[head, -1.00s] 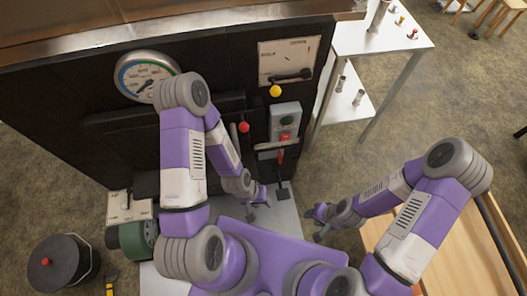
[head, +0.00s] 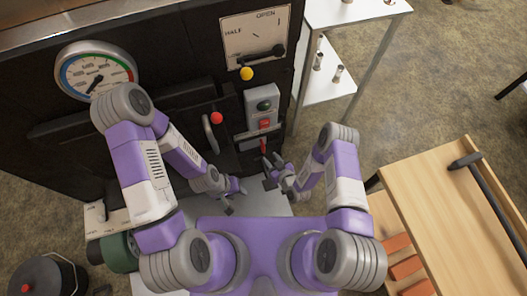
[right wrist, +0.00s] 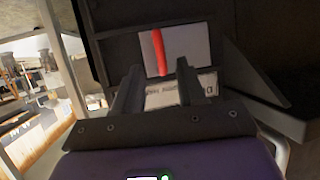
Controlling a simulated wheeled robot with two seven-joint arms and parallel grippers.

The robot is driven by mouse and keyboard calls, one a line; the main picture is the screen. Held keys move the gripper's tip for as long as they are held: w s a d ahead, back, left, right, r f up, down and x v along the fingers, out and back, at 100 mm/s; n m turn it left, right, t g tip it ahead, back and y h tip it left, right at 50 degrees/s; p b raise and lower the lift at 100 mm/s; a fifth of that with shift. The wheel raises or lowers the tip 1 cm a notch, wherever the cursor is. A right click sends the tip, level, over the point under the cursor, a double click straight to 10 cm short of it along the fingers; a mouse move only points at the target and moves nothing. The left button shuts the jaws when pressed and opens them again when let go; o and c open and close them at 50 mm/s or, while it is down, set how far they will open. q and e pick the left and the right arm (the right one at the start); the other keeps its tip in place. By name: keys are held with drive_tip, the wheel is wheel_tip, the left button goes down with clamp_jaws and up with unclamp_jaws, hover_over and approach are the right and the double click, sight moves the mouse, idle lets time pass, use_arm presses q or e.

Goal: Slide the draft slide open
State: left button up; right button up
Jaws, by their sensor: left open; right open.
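Low on the dark evaporator front, under a grey switch box, is a pale plate (head: 252,132) with a red pointer (head: 262,145); I take this for the draft slide. In the right wrist view the red pointer (right wrist: 158,50) stands against the pale plate, above a label (right wrist: 180,88) with upside-down lettering, partly covered by my fingers. My right gripper (head: 271,165) is open just below the plate; in its wrist view the open fingers (right wrist: 156,80) point at the label, with nothing between them. Whether they touch anything I cannot tell. My left gripper (head: 236,190) is open and empty, lower left.
A lidded pot (head: 45,275) stands lower left.

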sight(264, 151)
drive_tip(key=b+x, duration=0.2)
drive_tip(key=x, duration=0.5)
drive_tip(key=shift+w+a+f+b, duration=0.1)
drive_tip(key=shift+w+a+b, duration=0.1)
drive_tip(key=shift+b, duration=0.2)
clamp_jaws()
